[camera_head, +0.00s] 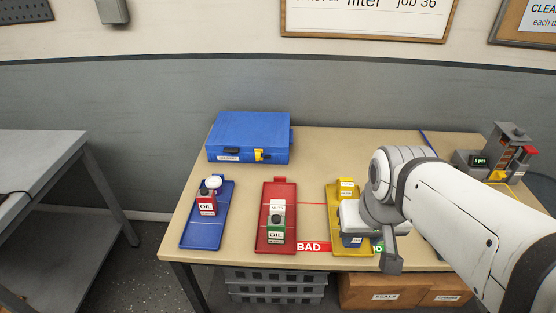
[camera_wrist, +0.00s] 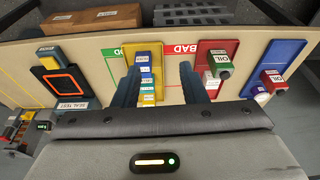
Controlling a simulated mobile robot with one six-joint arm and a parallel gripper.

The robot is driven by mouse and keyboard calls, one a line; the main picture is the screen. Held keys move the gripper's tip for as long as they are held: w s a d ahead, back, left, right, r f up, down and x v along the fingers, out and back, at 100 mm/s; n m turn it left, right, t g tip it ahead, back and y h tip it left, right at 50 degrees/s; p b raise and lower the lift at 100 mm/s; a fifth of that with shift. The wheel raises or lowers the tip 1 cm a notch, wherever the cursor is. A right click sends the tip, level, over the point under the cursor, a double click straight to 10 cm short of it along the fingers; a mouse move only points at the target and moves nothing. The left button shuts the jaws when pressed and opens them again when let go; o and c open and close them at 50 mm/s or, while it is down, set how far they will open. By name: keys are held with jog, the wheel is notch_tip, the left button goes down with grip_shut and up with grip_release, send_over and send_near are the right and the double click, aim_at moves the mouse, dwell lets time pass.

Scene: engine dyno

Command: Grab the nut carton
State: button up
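A yellow tray (camera_head: 336,188) lies on the table and holds small yellow and blue cartons. One yellow carton (camera_head: 347,185) shows at its far end, and a blue carton (camera_head: 352,240) shows at its near end, partly behind my gripper. In the wrist view, the cartons (camera_wrist: 147,77) stand in a row on the yellow tray. My gripper (camera_wrist: 159,72) is above this tray with its two fingers apart, the row of cartons between them in the picture. Nothing is held.
A red tray (camera_head: 263,220) and a blue tray (camera_head: 190,238) hold oil bottles to the left. A blue case (camera_head: 248,132) stands at the back. A device with a display (camera_head: 480,160) stands at the right. BAD (camera_head: 310,247) marks the front edge.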

jog(key=shift+o, duration=0.8)
jog(key=shift+w+f, duration=0.2)
jog(key=shift+w, duration=0.1)
jog(key=o, duration=0.4)
jog(key=shift+t, duration=0.3)
jog(key=w+a+f+b, duration=0.1)
jog(key=w+f, duration=0.1)
jog(key=w, duration=0.1)
jog(key=w+a+f+b, duration=0.1)
jog(key=w+b, duration=0.1)
jog(key=w, duration=0.2)
jog(key=w+a+f+b, duration=0.2)
jog(key=w, duration=0.2)
jog(key=shift+f, duration=0.35)
jog(key=shift+o, duration=0.2)
jog(key=t+b, duration=0.1)
jog(key=b, duration=0.4)
send_near(277, 205)
notch_tip(277, 205, down, 2)
jog(key=d, duration=0.1)
jog(key=shift+w+a+x, duration=0.1)
jog(key=shift+a+x, duration=0.05)
jog(key=shift+x, duration=1.3)
jog(key=shift+w+a+x, duration=0.1)
jog(key=shift+a+x, duration=0.05)
jog(key=shift+x, duration=1.3)
jog(key=shift+w+a+x, duration=0.1)
jog(key=shift+a+x, duration=0.05)
jog(key=shift+x, duration=1.3)
